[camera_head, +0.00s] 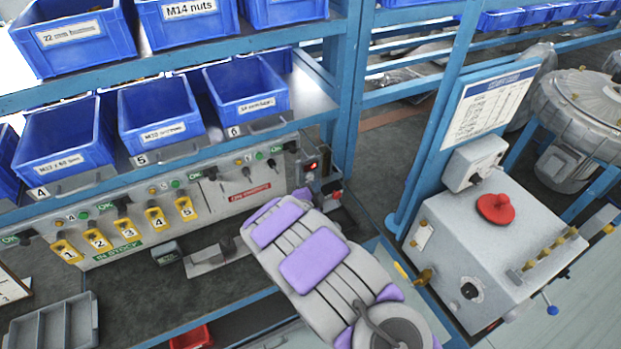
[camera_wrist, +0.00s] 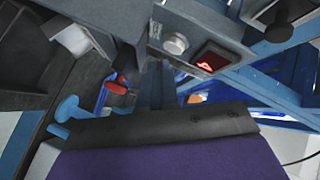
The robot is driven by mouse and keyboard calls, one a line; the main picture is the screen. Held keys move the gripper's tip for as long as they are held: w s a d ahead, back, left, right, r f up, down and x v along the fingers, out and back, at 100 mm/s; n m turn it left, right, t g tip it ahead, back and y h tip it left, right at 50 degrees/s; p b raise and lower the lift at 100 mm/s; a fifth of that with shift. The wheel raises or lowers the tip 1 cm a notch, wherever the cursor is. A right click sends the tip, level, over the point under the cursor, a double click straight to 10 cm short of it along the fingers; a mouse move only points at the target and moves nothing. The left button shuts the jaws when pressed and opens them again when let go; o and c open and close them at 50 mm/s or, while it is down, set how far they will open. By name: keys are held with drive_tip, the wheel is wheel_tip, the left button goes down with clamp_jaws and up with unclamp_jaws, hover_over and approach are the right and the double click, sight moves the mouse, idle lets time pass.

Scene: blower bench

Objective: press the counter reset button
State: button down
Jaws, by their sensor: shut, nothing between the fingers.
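A small grey counter unit with a red-lit display (camera_head: 312,166) sits at the right end of the bench's back panel. In the wrist view its dark display window (camera_wrist: 208,60) glows red, and a round pale button (camera_wrist: 177,43) sits left of the window. My gripper (camera_head: 272,210), grey with purple pads, is shut and empty, just below and left of the unit in the head view. Its dark front edge (camera_wrist: 165,126) and purple surface fill the bottom of the wrist view. A gap shows between this edge and the button. The fingertips are not clearly visible.
A small box with a red part (camera_head: 333,188) stands right beside the counter. Yellow numbered tags (camera_head: 126,231) line the panel at left. Blue bins (camera_head: 158,112) hang above. A blue shelf post (camera_head: 352,100) rises behind. A grey box with a red knob (camera_head: 495,208) stands right.

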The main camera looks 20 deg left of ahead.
drive_tip(key=shift+a, duration=0.1)
idle(0.3)
drive_tip(key=shift+w+a+r, duration=0.1)
drive_tip(key=shift+w+a, duration=0.1)
drive_tip(key=shift+w, duration=0.05)
drive_tip(key=shift+w+a+p, duration=0.2)
drive_tip(key=shift+a+p, duration=0.1)
idle(0.7)
drive_tip(key=shift+s+d, duration=0.1)
drive_tip(key=shift+d, duration=0.05)
drive_tip(key=shift+s+d, duration=0.4)
drive_tip(key=shift+d, duration=0.05)
drive_tip(key=shift+b, duration=0.3)
drive_tip(key=s+d+b, duration=0.1)
drive_tip(key=d, duration=0.1)
drive_tip(key=s+d+b, duration=0.1)
drive_tip(key=s+d, duration=0.1)
drive_tip(key=shift+s, duration=0.1)
idle(0.4)
idle(0.7)
